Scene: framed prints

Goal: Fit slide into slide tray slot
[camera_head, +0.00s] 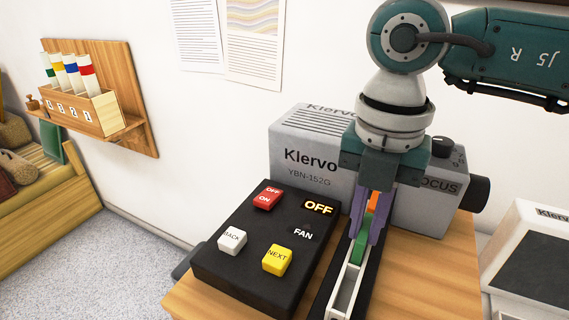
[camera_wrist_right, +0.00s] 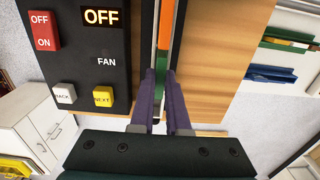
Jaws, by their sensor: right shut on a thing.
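The long, narrow slide tray (camera_head: 346,292) has white walls and lies in a dark channel on the wooden stand, right of the control panel. Its near section looks empty. A green slide (camera_head: 358,250) shows between and just below the purple fingers of my right gripper (camera_head: 364,232), which is shut on it from above. An orange piece (camera_head: 372,199) shows behind it, partly hidden by the fingers; it also shows in the right wrist view (camera_wrist_right: 180,28). Whether the green slide is seated in a slot cannot be told. My left gripper is not in view.
A grey Klervo projector (camera_head: 300,150) stands close behind the tray. The black control panel (camera_head: 235,275) with red, white and yellow buttons is beside it. A wall rack (camera_head: 82,112) with several colour-banded tubes hangs at left. Bare wood (camera_head: 440,265) lies to the right.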

